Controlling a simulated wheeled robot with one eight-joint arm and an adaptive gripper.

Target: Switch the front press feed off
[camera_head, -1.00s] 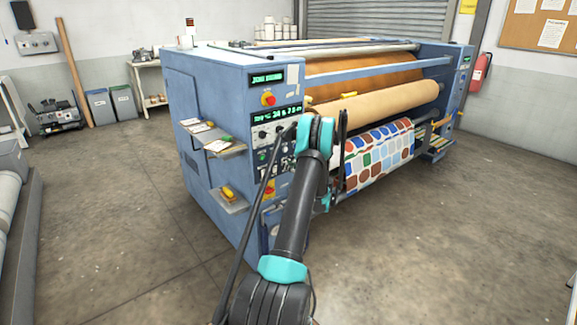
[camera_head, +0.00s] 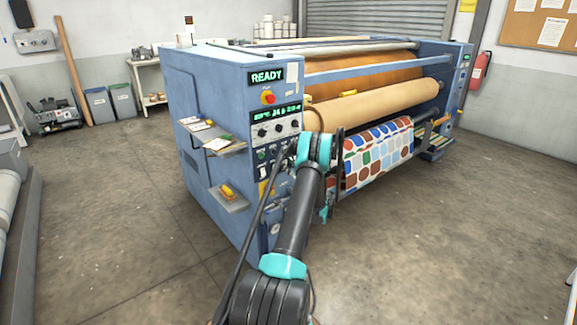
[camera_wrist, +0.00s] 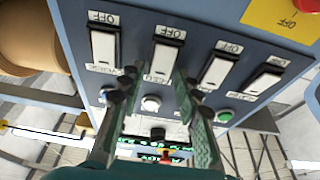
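The press control panel (camera_head: 276,128) is on the near end of the blue machine. In the wrist view the panel appears upside down, with several white rocker switches: one at left (camera_wrist: 104,44), one in the middle (camera_wrist: 163,58), one at right (camera_wrist: 217,70) and one at far right (camera_wrist: 264,82). OFF labels show beside the first three. The other labels are partly hidden or too small to read, so I cannot tell which is the front press feed. My gripper (camera_wrist: 151,85) is open and empty, its fingertips close below the middle switch; contact is unclear.
A round green button (camera_wrist: 224,115) and a white one (camera_wrist: 151,103) sit near the fingers. A red knob (camera_head: 267,97) is higher on the panel. Small shelves (camera_head: 222,146) stick out left of it. A patterned fabric roll (camera_head: 372,158) lies right of my arm. The floor in front is clear.

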